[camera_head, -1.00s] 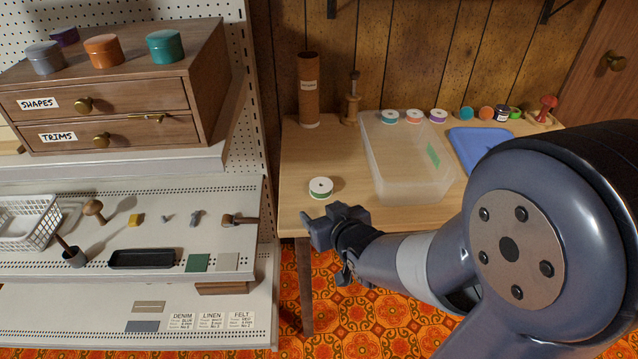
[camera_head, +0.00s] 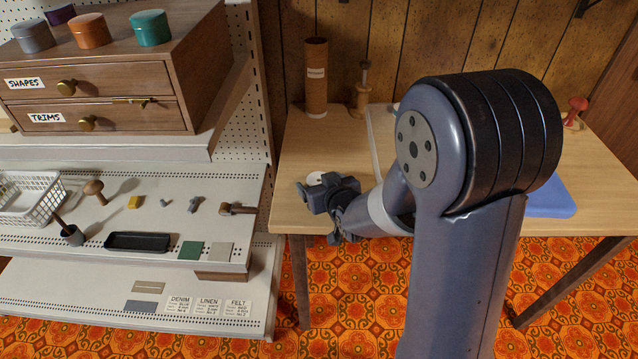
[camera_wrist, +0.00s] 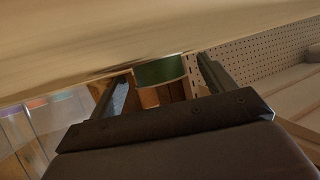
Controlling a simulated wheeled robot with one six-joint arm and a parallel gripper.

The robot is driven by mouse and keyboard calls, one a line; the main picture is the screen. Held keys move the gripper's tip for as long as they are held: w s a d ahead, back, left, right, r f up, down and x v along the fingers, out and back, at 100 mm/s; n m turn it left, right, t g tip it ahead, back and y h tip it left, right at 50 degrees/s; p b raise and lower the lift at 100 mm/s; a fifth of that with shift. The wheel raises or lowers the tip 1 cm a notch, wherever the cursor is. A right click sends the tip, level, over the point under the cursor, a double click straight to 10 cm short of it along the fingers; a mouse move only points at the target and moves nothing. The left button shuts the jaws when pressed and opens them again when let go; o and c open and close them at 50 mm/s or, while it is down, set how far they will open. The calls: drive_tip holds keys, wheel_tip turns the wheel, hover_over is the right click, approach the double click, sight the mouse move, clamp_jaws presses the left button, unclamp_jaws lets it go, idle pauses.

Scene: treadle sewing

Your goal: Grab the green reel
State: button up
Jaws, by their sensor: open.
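The green reel, a short white-topped spool with a green band, lies flat on the wooden table (camera_head: 345,150). In the head view its white top (camera_head: 315,178) shows just behind my gripper (camera_head: 318,195), which hides most of the rest. In the wrist view, where the tabletop is at the top, its green side (camera_wrist: 159,71) shows between the two spread fingers. My gripper (camera_wrist: 160,75) is open and empty, low at the table's front left edge. A gap shows between the reel and the right finger; whether the left finger touches it I cannot tell.
A brown cardboard tube (camera_head: 316,78) and a wooden spindle (camera_head: 362,92) stand at the table's back. My arm hides most of the clear bin (camera_head: 377,140) and the blue mat (camera_head: 550,198). Shelves (camera_head: 140,190) with small items stand to the left.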

drive_tip(key=shift+c, duration=0.6)
drive_tip(key=c, duration=0.9)
drive_tip(key=shift+c, duration=0.2)
